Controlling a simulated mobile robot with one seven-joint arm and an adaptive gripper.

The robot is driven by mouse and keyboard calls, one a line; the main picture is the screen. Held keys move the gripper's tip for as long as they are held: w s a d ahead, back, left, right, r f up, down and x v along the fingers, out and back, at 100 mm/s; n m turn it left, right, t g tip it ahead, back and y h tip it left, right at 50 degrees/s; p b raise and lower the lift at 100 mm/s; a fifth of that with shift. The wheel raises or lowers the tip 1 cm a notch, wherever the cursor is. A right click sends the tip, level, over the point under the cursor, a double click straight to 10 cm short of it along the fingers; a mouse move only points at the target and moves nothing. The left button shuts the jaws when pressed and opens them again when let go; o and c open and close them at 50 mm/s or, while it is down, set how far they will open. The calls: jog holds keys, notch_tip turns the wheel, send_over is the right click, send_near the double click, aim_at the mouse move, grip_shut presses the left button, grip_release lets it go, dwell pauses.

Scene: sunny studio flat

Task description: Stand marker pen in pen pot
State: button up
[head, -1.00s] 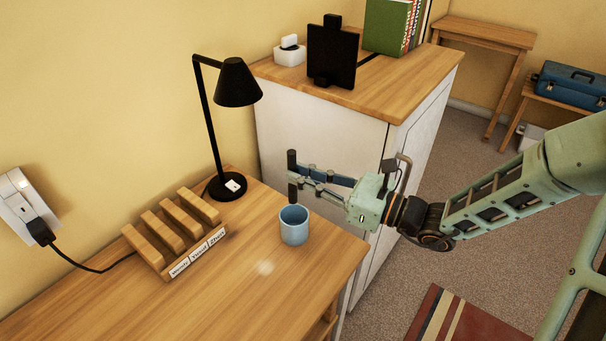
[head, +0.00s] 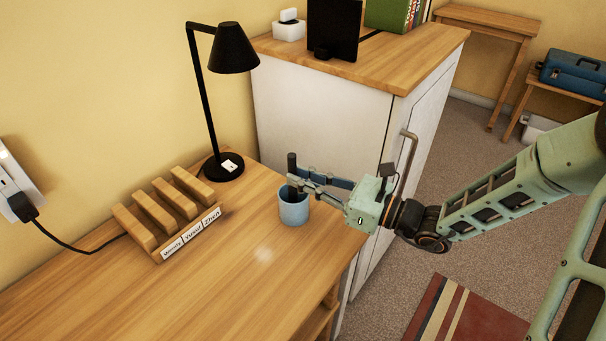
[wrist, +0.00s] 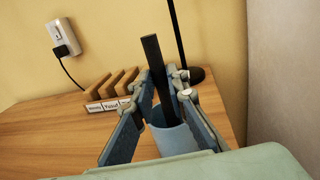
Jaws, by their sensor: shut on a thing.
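The marker pen (head: 291,163) is a dark, upright stick held in my gripper (head: 295,181). My gripper is shut on it from the right, just above the pen pot. The pen pot is a light blue cup (head: 294,209) standing on the wooden desk near its right edge. In the wrist view the marker pen (wrist: 155,65) stands between the fingers, slightly tilted in the picture, and its lower end goes down within the mouth of the pen pot (wrist: 174,140). Whether its tip touches the bottom is hidden.
A wooden slotted rack (head: 167,217) with name labels stands left on the desk (head: 232,285). A black lamp (head: 226,165) stands behind the pot. A white cabinet (head: 325,122) rises behind the desk's right end. The desk front is clear.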

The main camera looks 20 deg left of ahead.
jog(key=shift+f, duration=0.3)
jog(key=o, duration=0.9)
jog(key=d, duration=0.4)
jog(key=s+d, duration=0.1)
jog(key=d, duration=0.7)
jog(key=shift+s, duration=0.3)
jog(key=shift+f, duration=0.1)
